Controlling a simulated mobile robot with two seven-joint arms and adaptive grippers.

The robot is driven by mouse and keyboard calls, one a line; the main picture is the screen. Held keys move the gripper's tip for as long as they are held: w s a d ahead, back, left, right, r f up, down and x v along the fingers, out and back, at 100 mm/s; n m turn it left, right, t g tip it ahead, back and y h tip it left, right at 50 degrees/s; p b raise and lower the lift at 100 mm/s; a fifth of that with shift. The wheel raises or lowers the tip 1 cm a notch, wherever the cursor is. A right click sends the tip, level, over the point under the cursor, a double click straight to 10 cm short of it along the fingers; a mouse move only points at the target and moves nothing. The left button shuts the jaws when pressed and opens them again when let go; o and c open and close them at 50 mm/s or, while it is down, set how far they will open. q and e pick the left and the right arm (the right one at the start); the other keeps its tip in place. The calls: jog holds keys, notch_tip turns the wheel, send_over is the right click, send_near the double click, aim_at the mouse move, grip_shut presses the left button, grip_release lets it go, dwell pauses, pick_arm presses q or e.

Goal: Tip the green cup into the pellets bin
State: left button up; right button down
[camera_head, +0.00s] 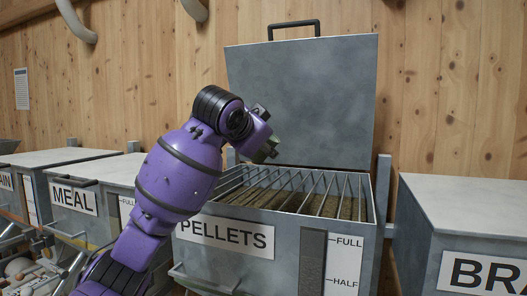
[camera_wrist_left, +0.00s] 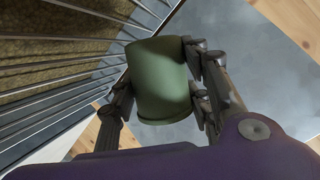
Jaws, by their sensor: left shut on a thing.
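The pellets bin (camera_head: 286,249) stands in the middle of the head view with its grey lid (camera_head: 303,95) raised. Metal bars cross its opening, with brown pellets (camera_head: 262,198) below them. My left gripper (camera_head: 264,140) is above the back left part of the opening, shut on the green cup (camera_head: 266,152). In the left wrist view the green cup (camera_wrist_left: 158,78) sits between the dark fingers, beside the bars. I cannot tell its exact tilt or see inside it. My right gripper is not in view.
A meal bin (camera_head: 75,197) with its lid down stands at left. Another closed bin (camera_head: 470,225), labelled "BRA" as far as it shows, stands at right. The raised lid is close behind the cup. A grey post (camera_head: 383,185) stands beside the pellets bin.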

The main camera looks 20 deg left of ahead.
pick_arm(q)
jog(key=shift+r+n+h, duration=0.15)
jog(key=shift+n+h, duration=0.25)
jog(key=shift+n, duration=0.1)
jog(key=shift+d+n+h, duration=0.3)
jog(key=shift+n+h, duration=0.3)
jog(key=shift+n, duration=0.3)
jog(key=n, duration=0.1)
jog(key=n+h, duration=0.1)
jog(key=shift+d+r+n+h, duration=0.15)
jog(key=shift+d+n+h, duration=0.1)
jog(key=shift+n+h, duration=0.05)
jog(key=shift+r, duration=0.2)
jog(key=shift+r, duration=0.4)
